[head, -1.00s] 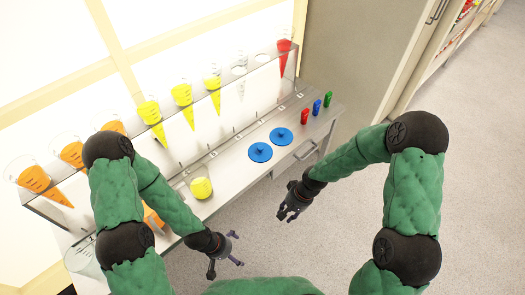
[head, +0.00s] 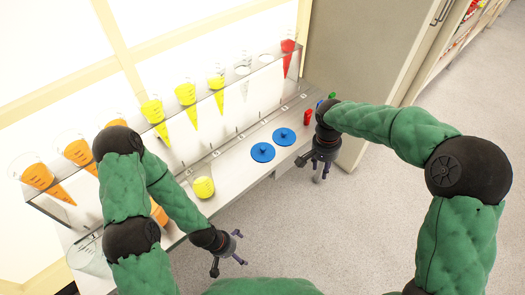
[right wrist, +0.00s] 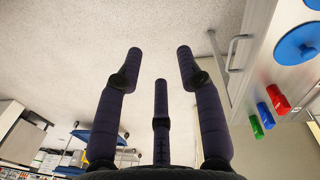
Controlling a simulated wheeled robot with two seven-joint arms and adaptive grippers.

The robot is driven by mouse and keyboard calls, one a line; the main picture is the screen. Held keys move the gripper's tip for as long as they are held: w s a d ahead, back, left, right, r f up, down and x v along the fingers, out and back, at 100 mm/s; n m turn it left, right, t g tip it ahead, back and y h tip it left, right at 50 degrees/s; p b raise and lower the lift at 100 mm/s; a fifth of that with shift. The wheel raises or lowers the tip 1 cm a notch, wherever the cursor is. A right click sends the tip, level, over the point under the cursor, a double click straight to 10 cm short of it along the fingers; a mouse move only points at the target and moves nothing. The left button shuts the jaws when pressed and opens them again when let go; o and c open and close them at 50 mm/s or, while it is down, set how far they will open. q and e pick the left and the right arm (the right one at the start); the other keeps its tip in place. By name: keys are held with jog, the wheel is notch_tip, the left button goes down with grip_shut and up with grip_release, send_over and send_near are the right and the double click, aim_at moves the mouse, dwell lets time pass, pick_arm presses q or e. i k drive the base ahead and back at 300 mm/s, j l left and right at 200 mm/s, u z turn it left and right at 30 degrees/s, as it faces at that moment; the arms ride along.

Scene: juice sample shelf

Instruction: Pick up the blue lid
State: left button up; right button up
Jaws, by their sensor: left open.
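Two round blue lids with small knobs lie flat on the white counter in the head view, a nearer one (head: 262,152) and a farther one (head: 284,137). One blue lid (right wrist: 296,43) also shows at the upper right of the right wrist view. My right gripper (head: 318,172) is open and empty, off the counter's front edge to the right of the lids. Its spread fingers (right wrist: 160,75) fill the middle of the right wrist view, with floor beyond. My left gripper (head: 230,257) is open and empty, over the floor in front of the counter.
Small red (right wrist: 278,96), blue (right wrist: 266,115) and green (right wrist: 256,127) pieces stand near the counter's end, partly hidden by my right arm in the head view. A rack of juice cones (head: 187,95) stands behind. A flask of yellow juice (head: 203,187) is left of the lids.

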aim_at(261, 153)
jog(key=i+l+u, duration=0.15)
jog(key=l+u, duration=0.3)
jog(key=i+l+u, duration=0.15)
jog(key=l+u, duration=0.75)
